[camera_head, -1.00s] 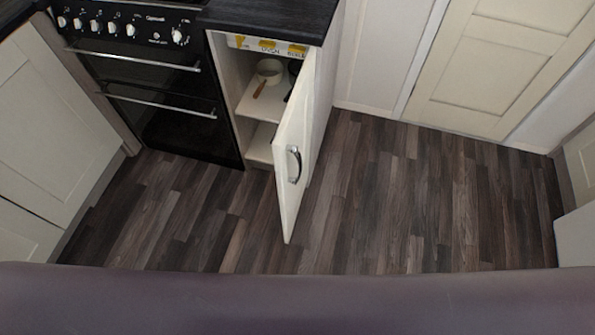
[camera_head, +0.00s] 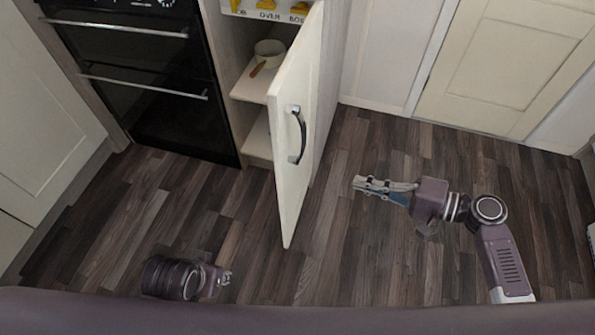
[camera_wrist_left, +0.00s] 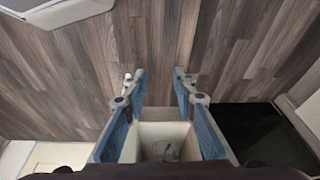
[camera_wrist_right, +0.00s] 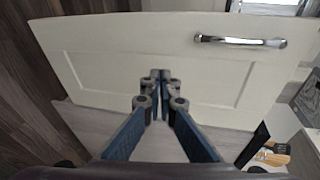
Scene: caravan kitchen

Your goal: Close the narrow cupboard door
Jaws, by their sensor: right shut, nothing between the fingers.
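The narrow cupboard door (camera_head: 297,125) is cream with a chrome bar handle (camera_head: 298,135). In the head view it stands wide open, swung out from the cupboard, with its outer face and handle towards the right. My right gripper (camera_head: 358,184) is shut and empty, to the right of the door, on its outer-face side, with floor showing between. In the right wrist view its fingertips (camera_wrist_right: 160,76) point at the door's panelled face (camera_wrist_right: 140,50), the handle (camera_wrist_right: 240,41) at upper right. My left gripper (camera_wrist_left: 159,74) is open and empty; it shows small in the head view (camera_head: 226,279), low over the floor.
The cupboard's shelf (camera_head: 250,86) holds a white pan (camera_head: 269,53). A black oven (camera_head: 150,95) stands left of the cupboard. A cream door (camera_head: 510,60) is at the back right. The dark wood floor (camera_head: 375,260) around the open door is clear.

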